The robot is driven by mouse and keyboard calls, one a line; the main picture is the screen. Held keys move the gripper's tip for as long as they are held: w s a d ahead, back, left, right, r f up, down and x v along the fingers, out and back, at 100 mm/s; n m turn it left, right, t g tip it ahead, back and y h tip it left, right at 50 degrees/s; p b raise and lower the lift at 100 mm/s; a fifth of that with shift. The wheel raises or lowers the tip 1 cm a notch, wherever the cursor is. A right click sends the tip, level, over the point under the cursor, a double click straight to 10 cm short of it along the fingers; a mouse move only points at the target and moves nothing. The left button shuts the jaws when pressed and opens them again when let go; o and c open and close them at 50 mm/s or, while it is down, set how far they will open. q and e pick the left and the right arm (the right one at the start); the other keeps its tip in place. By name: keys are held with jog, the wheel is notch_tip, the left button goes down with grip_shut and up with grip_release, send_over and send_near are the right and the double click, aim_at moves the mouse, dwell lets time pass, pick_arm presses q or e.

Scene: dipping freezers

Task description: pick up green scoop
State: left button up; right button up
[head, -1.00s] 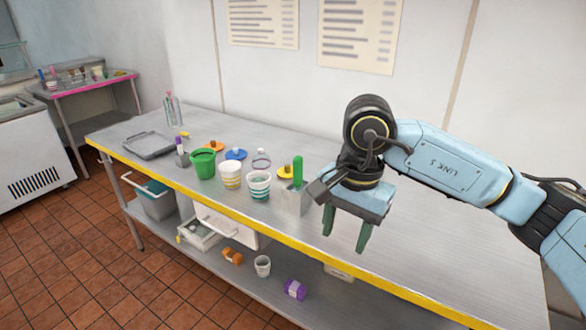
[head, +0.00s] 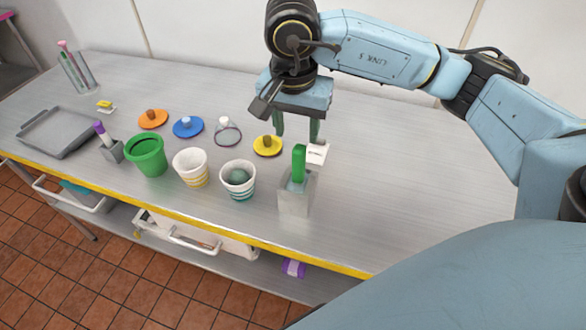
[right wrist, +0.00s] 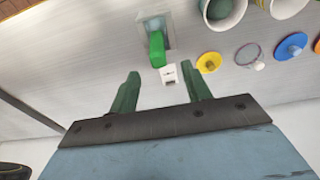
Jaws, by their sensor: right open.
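The green scoop (head: 298,164) stands handle up in a square grey metal holder (head: 294,202) near the front edge of the table. Its lower part is hidden inside the holder. The scoop's green handle (right wrist: 157,48) also shows in the right wrist view, beyond the fingertips. My right gripper (head: 297,137) is open and empty, above and behind the scoop, with its two green fingers apart. In the right wrist view the right gripper (right wrist: 160,70) faces the holder (right wrist: 154,28) without touching the handle. My left gripper is not in view.
A small white card (head: 317,153) stands right behind the holder. To the left are a cup with teal stripes (head: 238,190), a yellow-striped cup (head: 190,180), a green cup (head: 146,167) and a yellow lid (head: 267,151). The table (head: 400,180) is clear on the right.

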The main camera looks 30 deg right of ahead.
aim_at(299, 148)
notch_tip(299, 148, down, 3)
jog(key=shift+d+f, duration=0.1)
jog(key=shift+d, duration=0.05)
jog(key=f, duration=0.3)
jog(key=shift+w+d+p, duration=0.1)
jog(key=shift+d+p, duration=0.1)
jog(key=shift+p, duration=0.2)
jog(key=f, duration=0.3)
jog(key=shift+w+d+f+p, duration=0.1)
jog(key=shift+d+f+p, duration=0.1)
jog(key=shift+p, duration=0.1)
jog(key=shift+f, duration=0.15)
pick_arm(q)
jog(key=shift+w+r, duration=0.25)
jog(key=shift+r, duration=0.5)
pick_arm(e)
grip_shut()
